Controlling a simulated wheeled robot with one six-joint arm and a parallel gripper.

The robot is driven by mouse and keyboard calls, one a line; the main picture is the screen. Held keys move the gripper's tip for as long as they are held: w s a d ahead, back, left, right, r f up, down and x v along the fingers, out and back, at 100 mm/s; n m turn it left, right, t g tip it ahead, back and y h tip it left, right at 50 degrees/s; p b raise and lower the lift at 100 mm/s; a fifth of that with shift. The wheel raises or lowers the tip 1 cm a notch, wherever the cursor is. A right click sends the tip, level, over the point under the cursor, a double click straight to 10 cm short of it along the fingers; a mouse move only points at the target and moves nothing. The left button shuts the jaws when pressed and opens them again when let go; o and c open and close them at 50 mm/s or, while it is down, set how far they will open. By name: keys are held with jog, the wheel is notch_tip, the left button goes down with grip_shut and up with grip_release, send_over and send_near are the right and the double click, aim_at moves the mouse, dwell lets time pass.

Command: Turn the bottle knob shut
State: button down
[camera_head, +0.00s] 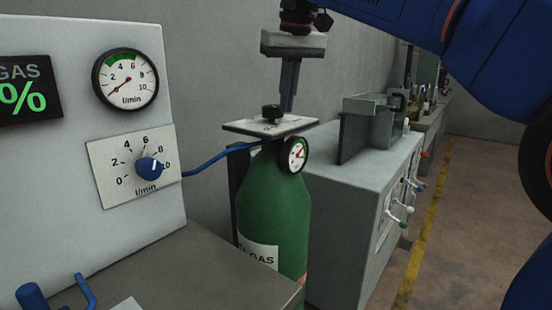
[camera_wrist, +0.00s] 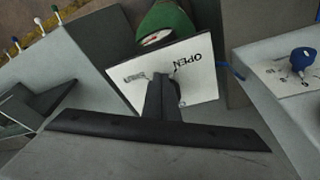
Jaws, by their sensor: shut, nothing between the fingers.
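The green gas bottle (camera_head: 272,205) stands upright behind the bench, with a white plate (camera_head: 255,126) on top. The small black bottle knob (camera_head: 270,112) sits on that plate. My gripper (camera_head: 287,108) points down over the plate, its fingers together with nothing between them. In the head view its tips appear just right of the knob; I cannot tell whether they touch it. In the wrist view the plate (camera_wrist: 200,70) reads OPEN upside down, and my fingers (camera_wrist: 161,78) cover its middle, hiding most of the knob. The bottle's green shoulder (camera_wrist: 168,18) shows beyond.
A panel at left carries a round flow gauge (camera_head: 126,79) and a blue dial (camera_head: 149,166). A blue hose (camera_head: 215,160) runs from the panel to the bottle. A grey cabinet (camera_head: 365,195) with levers stands right of the bottle. Open floor (camera_head: 470,220) lies further right.

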jog(key=shift+s+d, duration=0.1)
jog(key=shift+s+d, duration=0.15)
jog(key=v, duration=0.2)
jog(key=w+v, duration=0.1)
jog(key=v, duration=0.2)
jog(key=shift+a+r, duration=0.2)
jog(key=shift+r, duration=0.35)
jog(key=shift+s+a+f, duration=0.1)
jog(key=shift+a+f, duration=0.5)
jog(key=shift+f, duration=0.4)
jog(key=shift+s+a+f, duration=0.15)
jog(key=shift+a+f, duration=0.5)
jog(key=shift+f, duration=0.35)
jog(key=shift+s+a+f, duration=0.1)
jog(key=shift+a+f, duration=0.5)
jog(key=shift+f, duration=0.4)
jog(key=shift+w+d, duration=0.2)
jog(key=shift+d, duration=0.7)
